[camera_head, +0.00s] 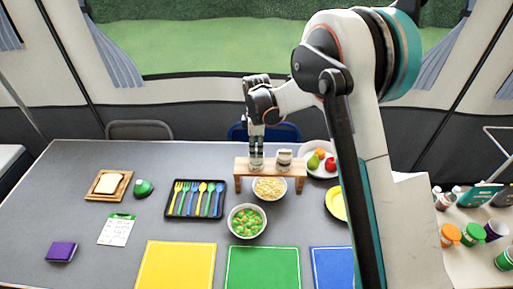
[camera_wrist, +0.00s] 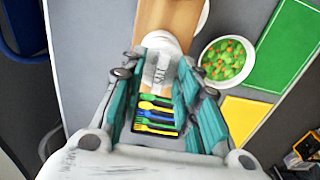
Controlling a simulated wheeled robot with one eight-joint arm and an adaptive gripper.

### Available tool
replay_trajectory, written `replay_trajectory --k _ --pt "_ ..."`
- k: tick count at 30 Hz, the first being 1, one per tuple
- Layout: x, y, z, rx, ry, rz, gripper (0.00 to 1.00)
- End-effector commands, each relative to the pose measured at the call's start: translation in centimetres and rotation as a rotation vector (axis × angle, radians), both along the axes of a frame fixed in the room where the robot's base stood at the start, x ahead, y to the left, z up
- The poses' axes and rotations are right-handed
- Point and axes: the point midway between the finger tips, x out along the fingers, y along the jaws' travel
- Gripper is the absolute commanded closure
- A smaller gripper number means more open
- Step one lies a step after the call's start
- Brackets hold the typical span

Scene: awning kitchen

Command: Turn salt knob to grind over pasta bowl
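A salt or pepper grinder (camera_head: 257,162) stands upright at the left of a small wooden stand (camera_head: 239,184); which it is I cannot read. A second, shorter one (camera_head: 284,157) stands on its right. The pasta bowl (camera_head: 269,189), white with pale pasta, sits at the stand's front. My gripper (camera_head: 257,142) points down at the left grinder's top. In the wrist view my open fingers (camera_wrist: 158,75) stand on both sides of a clear, pale-topped grinder (camera_wrist: 159,68); contact cannot be made out. The pasta bowl's edge shows at the top (camera_wrist: 204,16).
A vegetable bowl (camera_head: 247,221) stands in front of the pasta bowl, and a cutlery tray (camera_head: 174,213) to its left. A fruit plate (camera_head: 311,171) is right of the stand. Yellow, green and blue mats lie in front. My arm covers the table's right part.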

Motion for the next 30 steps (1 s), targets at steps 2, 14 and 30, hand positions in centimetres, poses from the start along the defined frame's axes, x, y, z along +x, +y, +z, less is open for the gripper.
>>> replay_trajectory --k 2,14,30 --pt "0.00 0.00 -0.05 0.000 0.000 0.000 0.70" --pt "0.01 0.00 0.00 0.000 0.000 0.000 1.00" --pt "0.03 0.00 -0.05 0.000 -0.001 -0.139 1.00"
